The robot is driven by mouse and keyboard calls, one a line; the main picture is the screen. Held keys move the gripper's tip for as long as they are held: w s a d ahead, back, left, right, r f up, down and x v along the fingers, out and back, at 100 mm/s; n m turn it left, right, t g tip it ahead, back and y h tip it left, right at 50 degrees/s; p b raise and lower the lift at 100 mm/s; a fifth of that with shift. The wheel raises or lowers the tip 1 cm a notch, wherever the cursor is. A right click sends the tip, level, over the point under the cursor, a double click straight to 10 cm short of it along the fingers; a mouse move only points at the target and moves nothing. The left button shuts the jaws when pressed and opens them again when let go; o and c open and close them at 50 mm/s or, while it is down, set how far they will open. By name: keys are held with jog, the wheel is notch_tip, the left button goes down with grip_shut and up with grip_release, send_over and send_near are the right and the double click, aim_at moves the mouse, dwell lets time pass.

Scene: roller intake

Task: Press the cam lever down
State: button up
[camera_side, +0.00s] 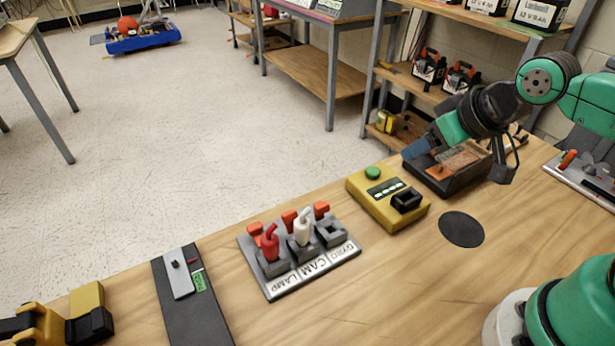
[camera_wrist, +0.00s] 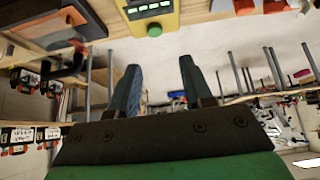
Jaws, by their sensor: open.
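A grey switch panel (camera_side: 300,270) lies on the table, with a white strip lettered LAMP, CAM and GYRO. The white cam lever (camera_side: 303,226) stands up in the middle of it, above the CAM label. A red lever (camera_side: 270,243) stands up at the lamp place. The gyro place (camera_side: 331,232) is dark grey; its lever position is unclear. Orange pieces stand behind the three places. My gripper (camera_side: 410,150) is to the right of and above the panel, apart from it. In the wrist view my gripper (camera_wrist: 161,70) has its blue fingers apart and nothing between them.
A yellow box (camera_side: 380,213) with a green button stands right of the panel. A dark tray (camera_side: 430,182) lies beyond it, below my gripper. A black strip (camera_side: 215,320) with a grey plate lies left of the panel. Bare wood lies in front of the panel.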

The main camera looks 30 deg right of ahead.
jog(key=shift+o, duration=0.2)
jog(key=shift+o, duration=1.2)
jog(key=g, duration=0.7)
send_over(290, 213)
jog(key=f, duration=0.3)
jog(key=shift+d+f, duration=0.15)
jog(key=shift+d, duration=0.1)
jog(key=shift+a+f, duration=0.3)
jog(key=shift+f, duration=2.75)
grip_shut()
